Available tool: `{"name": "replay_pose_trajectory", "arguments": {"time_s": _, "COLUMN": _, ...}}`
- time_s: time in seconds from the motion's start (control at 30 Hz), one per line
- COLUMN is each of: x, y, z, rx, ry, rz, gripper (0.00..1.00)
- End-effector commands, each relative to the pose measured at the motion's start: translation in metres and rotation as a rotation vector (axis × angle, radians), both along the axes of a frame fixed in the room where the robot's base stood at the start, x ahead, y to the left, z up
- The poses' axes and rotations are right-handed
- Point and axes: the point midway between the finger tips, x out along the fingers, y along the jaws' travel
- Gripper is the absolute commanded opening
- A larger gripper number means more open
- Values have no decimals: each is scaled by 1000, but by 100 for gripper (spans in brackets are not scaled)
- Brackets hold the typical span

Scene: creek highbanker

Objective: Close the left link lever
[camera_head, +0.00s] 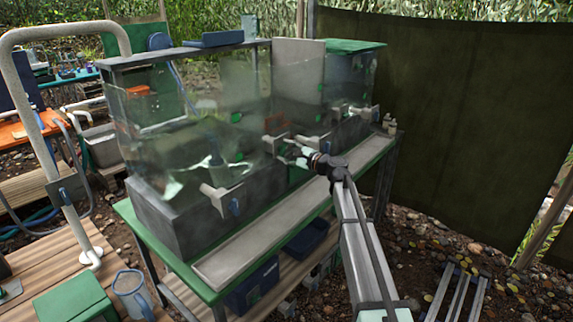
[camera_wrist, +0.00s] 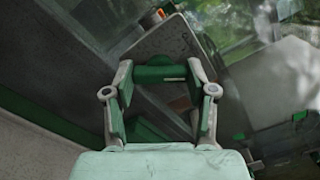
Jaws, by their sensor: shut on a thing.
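My gripper (camera_head: 289,152) reaches to the front of the clear-walled tank unit, at a grey fitting (camera_head: 276,143) near the middle of the bench. In the wrist view my gripper (camera_wrist: 160,76) has its two fingers on either side of a short green bar (camera_wrist: 154,73), shut on it. The bar lies across between the fingertips, in front of a speckled grey plate (camera_wrist: 165,42) with an orange piece at its top. The bar appears to be the lever's handle; I cannot tell its exact angle. In the head view the handle is too small to make out.
Another grey fitting (camera_head: 222,197) with a blue part is on the tank front at left. More grey fittings (camera_head: 357,111) are at right. A pale ledge (camera_head: 235,262) runs along the green bench's front. A dark screen (camera_head: 440,130) stands at right.

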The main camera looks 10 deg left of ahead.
Motion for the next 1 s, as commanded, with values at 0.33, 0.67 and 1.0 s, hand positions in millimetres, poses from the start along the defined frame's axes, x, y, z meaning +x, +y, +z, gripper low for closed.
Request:
{"name": "replay_pose_trajectory", "arguments": {"time_s": 0.33, "x": 1, "y": 1, "z": -5, "rx": -175, "ry": -269, "rz": -1, "gripper": 21}}
{"name": "replay_pose_trajectory", "arguments": {"time_s": 0.67, "x": 1, "y": 1, "z": -3, "rx": -292, "ry": -443, "rz": 0, "gripper": 21}}
{"name": "replay_pose_trajectory", "arguments": {"time_s": 1.0, "x": 1, "y": 1, "z": 1, "rx": -338, "ry": -510, "rz": 0, "gripper": 21}}
